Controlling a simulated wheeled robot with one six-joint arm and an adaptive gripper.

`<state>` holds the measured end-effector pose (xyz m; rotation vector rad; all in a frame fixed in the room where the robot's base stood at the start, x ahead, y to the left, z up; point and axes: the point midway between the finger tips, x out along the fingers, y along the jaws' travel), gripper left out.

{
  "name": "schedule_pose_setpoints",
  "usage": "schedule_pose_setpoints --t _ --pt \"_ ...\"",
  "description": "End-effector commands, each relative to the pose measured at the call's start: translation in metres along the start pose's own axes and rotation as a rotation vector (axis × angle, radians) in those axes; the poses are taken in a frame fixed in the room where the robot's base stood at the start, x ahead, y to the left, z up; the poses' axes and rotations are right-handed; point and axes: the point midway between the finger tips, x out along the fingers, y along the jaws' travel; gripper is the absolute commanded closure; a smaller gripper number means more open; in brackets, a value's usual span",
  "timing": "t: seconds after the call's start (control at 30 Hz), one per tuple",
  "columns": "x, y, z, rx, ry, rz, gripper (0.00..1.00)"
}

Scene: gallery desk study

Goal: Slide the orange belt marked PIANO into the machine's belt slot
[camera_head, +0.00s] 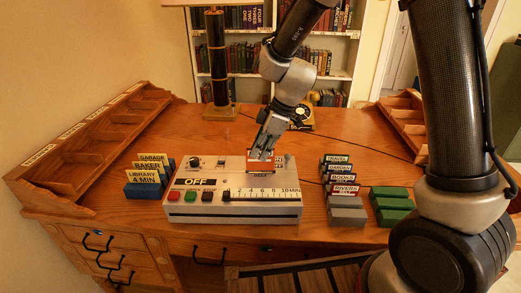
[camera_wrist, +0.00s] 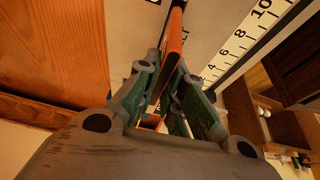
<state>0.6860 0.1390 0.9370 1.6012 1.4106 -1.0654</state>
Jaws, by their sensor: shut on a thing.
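The orange belt (camera_wrist: 172,45) stands edge-on between the fingers of my gripper (camera_wrist: 165,90) in the wrist view. In the head view my gripper (camera_head: 265,150) points down over the middle of the grey machine (camera_head: 235,207), shut on the orange belt (camera_head: 260,164). The belt is at the machine's top, by a dark slot (camera_head: 260,173); I cannot tell how deep it sits. The gripper hides part of the belt, and its marking is not readable.
Labelled cards in blue holders (camera_head: 145,190) stand left of the machine. Several labelled cards (camera_head: 341,176) and green blocks (camera_head: 390,205) stand to its right. A lamp (camera_head: 217,60) and an empty wooden rack (camera_head: 95,140) are behind and left.

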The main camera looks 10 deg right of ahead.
Motion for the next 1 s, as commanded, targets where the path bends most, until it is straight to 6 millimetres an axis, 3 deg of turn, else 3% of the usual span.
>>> schedule_pose_setpoints --t 1.0 --pt "0.029 0.000 0.012 0.000 0.000 -0.001 1.00"
